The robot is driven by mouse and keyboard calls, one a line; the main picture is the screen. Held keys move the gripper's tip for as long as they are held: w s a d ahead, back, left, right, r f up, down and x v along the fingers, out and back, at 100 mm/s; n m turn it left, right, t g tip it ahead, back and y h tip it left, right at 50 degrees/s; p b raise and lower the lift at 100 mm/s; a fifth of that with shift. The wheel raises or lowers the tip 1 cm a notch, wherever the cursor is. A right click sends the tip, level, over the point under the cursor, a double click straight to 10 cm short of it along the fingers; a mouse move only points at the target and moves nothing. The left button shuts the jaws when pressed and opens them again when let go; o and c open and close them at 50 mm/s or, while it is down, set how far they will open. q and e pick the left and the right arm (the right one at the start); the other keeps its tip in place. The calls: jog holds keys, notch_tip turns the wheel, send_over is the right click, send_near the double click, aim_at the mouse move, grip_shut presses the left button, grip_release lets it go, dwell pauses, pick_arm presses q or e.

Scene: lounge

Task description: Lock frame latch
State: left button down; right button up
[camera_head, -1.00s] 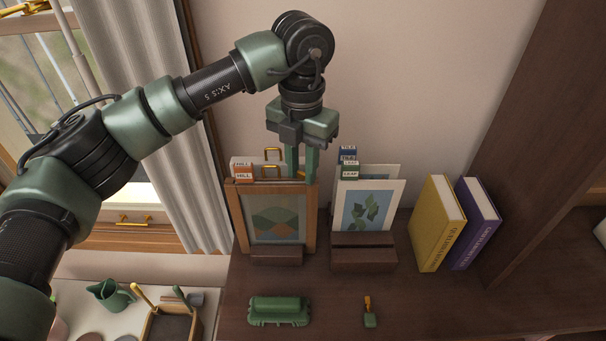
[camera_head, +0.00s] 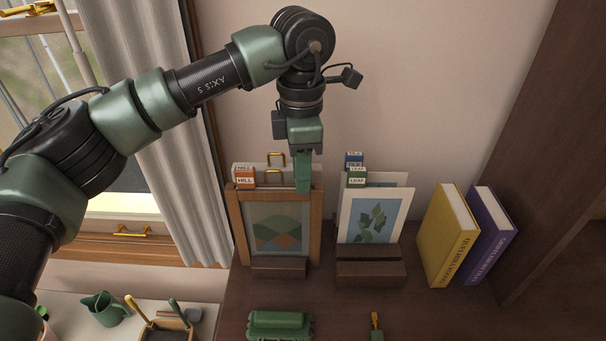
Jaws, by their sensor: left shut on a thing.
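The wooden picture frame (camera_head: 236,232) stands upright on the dark shelf, with a green and orange hill picture in it. My left gripper (camera_head: 303,187) points down at the frame's upper right corner. Its fingers appear side-on, one behind the other, and are shut on a small part there, likely the brass frame latch. The fingers hide that part, so I cannot tell its position. My right gripper is not in view.
A holder (camera_head: 370,270) with leaf prints (camera_head: 366,228) stands right of the frame. Yellow (camera_head: 446,240) and purple (camera_head: 488,238) books lean further right. A green object (camera_head: 279,325) and a small brass-tipped tool (camera_head: 375,322) lie in front. The shelf between is bare.

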pick_arm(q)
jog(key=shift+m, duration=0.7)
jog(key=shift+a, duration=0.1)
jog(key=c, duration=1.2)
grip_release()
notch_tip(320, 180, up, 8)
jog(key=shift+b, duration=0.45)
jog(key=shift+f, duration=0.15)
